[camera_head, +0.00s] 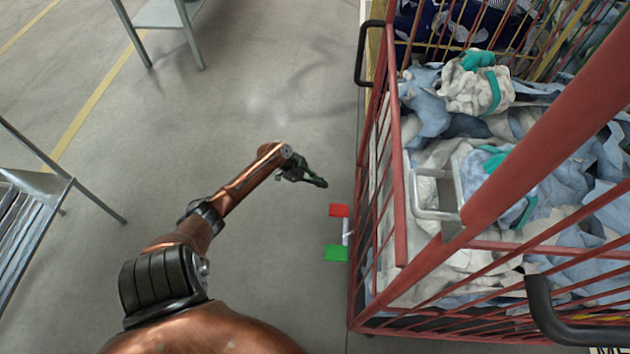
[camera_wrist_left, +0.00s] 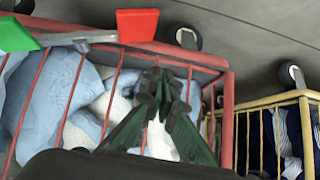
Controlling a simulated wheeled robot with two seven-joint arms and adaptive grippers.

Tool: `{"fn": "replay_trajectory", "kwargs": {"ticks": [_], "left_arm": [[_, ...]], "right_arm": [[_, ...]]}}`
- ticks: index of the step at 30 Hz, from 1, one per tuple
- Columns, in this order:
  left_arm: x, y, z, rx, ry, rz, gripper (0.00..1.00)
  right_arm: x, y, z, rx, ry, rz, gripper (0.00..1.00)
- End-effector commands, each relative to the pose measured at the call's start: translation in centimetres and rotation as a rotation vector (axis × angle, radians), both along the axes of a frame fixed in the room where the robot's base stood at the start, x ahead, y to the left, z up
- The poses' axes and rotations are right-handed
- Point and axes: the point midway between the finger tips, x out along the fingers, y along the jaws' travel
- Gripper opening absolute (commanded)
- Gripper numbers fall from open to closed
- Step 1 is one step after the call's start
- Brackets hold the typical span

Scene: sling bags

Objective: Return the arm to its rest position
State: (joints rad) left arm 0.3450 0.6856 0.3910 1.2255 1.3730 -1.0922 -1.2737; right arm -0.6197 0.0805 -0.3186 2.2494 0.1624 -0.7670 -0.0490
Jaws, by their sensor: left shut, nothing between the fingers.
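My left arm comes in from the lower left of the head view. My left gripper (camera_head: 318,182) is shut and empty, held over the floor just left of the red cage cart (camera_head: 398,200). In the left wrist view the gripper (camera_wrist_left: 160,82) shows with its green fingers together, in front of the cart's red bars (camera_wrist_left: 190,62). My right gripper is not in view.
The red cart holds white and blue cloth bags (camera_head: 480,88) with teal straps. Red (camera_head: 339,210) and green (camera_head: 336,253) flat pieces show beside the cart. A yellow cart (camera_wrist_left: 285,98) stands behind it. Metal racks (camera_head: 40,190) stand at left; the floor between is clear.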

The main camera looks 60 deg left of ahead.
Motion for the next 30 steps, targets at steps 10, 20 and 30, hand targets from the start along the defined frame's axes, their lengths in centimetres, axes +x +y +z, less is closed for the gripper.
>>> {"fn": "replay_trajectory", "kwargs": {"ticks": [10,20,30], "left_arm": [[-0.6,0.7,0.7,0.001,0.001,0.0,0.0],[-0.5,0.7,0.7,0.0,0.0,0.0,0.0],[-4.2,-1.6,-3.0,0.013,0.089,0.001,0.0]], "right_arm": [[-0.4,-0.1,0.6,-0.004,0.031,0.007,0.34],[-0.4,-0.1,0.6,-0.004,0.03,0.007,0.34],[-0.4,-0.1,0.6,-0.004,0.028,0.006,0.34]]}}
